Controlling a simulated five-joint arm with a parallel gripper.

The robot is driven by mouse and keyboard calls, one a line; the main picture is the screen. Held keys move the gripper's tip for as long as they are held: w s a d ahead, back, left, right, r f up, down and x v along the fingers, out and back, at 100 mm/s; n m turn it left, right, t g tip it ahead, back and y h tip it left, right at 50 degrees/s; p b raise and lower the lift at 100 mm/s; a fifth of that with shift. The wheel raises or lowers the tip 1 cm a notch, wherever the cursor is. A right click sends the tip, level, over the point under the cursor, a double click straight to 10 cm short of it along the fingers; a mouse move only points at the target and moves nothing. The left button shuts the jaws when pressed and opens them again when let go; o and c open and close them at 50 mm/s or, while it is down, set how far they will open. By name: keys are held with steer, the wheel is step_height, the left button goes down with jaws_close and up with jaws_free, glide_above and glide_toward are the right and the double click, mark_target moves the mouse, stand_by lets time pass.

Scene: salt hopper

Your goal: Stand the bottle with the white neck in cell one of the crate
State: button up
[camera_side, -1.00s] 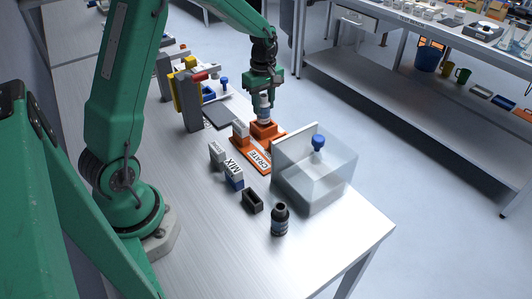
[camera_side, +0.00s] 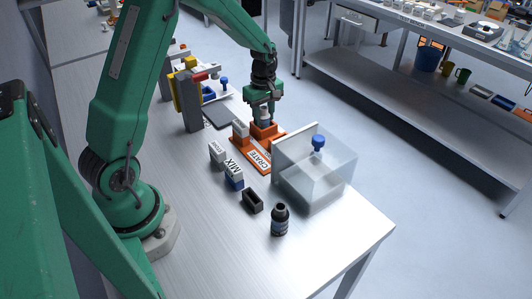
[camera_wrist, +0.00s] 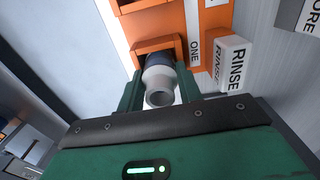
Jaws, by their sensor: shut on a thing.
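The bottle with the white neck (camera_wrist: 158,78) has a dark body and a pale neck with an open mouth. In the wrist view, its lower part is inside the orange cell marked ONE. My gripper (camera_wrist: 158,92) is shut on the bottle, one finger on each side of the neck. In the side view, my gripper (camera_side: 264,106) points down over the far end of the orange crate (camera_side: 279,131), with the bottle (camera_side: 265,116) upright below it. The crate also shows in the wrist view (camera_wrist: 213,18). The bottle's base is hidden by the cell wall, so I cannot tell whether it touches the floor.
A white RINSE block (camera_wrist: 234,62) stands beside the crate. A clear box with a blue knob (camera_side: 317,178) is close on the right. A MIX block (camera_side: 234,176), a small black holder (camera_side: 252,200) and a dark bottle (camera_side: 280,220) stand nearer.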

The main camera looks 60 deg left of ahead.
steer(key=o, duration=1)
step_height(320, 180, up, 12)
steer(key=shift+r, duration=0.1)
stand_by(0.4)
